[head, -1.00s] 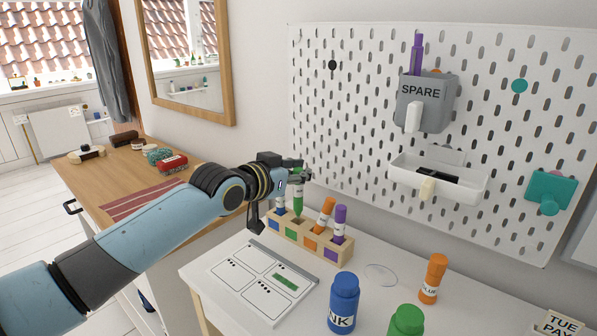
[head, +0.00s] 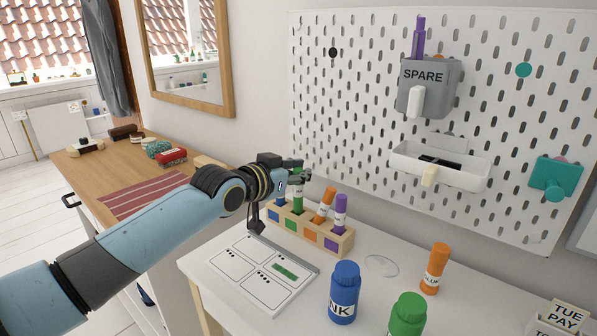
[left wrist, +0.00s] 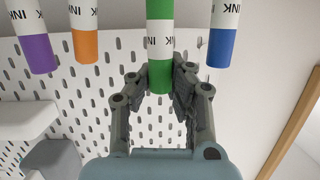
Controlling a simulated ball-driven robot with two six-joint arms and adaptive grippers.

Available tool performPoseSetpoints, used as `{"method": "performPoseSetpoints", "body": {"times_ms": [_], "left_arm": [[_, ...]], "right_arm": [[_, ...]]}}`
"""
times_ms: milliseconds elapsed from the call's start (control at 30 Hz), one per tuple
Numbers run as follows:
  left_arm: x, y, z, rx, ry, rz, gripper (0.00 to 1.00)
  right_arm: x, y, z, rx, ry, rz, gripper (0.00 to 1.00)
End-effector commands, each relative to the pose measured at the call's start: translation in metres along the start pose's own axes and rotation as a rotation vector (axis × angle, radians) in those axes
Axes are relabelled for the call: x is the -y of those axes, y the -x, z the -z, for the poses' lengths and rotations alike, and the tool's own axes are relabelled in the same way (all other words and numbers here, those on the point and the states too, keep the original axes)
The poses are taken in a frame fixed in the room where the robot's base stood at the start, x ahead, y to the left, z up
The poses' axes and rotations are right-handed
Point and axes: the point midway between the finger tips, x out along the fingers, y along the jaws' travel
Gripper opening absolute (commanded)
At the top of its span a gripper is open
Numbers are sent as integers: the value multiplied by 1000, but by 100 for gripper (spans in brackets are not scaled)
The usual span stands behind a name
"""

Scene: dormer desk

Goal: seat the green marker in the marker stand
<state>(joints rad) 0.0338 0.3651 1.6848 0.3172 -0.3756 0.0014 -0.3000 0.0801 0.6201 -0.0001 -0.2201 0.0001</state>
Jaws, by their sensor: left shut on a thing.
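The green marker (head: 298,200) is upright over the marker stand (head: 320,240), at the slot behind the green square. Its lower end is at the stand's top; I cannot tell how deep it sits. My left gripper (head: 298,177) is shut on its upper part. In the left wrist view, the green marker (left wrist: 160,50) stands between the two fingers (left wrist: 160,82). The wooden stand has blue, green, orange and purple squares on its front. My right gripper is not in view.
The blue marker (left wrist: 222,40) is close beside the green one. The orange marker (head: 325,205), leaning, and purple marker (head: 340,212) stand in the stand. A card (head: 262,275) lies in front. Blue (head: 343,292), green (head: 407,315) and orange (head: 434,268) bottles stand to the right. A pegboard (head: 350,120) rises behind.

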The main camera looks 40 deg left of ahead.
Motion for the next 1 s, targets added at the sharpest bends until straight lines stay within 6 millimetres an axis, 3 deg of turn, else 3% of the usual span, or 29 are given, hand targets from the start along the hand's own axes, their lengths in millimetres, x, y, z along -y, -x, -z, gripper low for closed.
{"method": "performPoseSetpoints", "body": {"times_ms": [900, 933, 1000], "left_arm": [[-1, -6, -23, 0, 1, 0, 0], [-1, -6, -23, 0, 1, 0, 14], [-1, -6, -22, -1, 1, 0, 23]], "right_arm": [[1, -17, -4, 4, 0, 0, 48], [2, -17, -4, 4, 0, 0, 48], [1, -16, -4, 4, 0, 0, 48]]}}
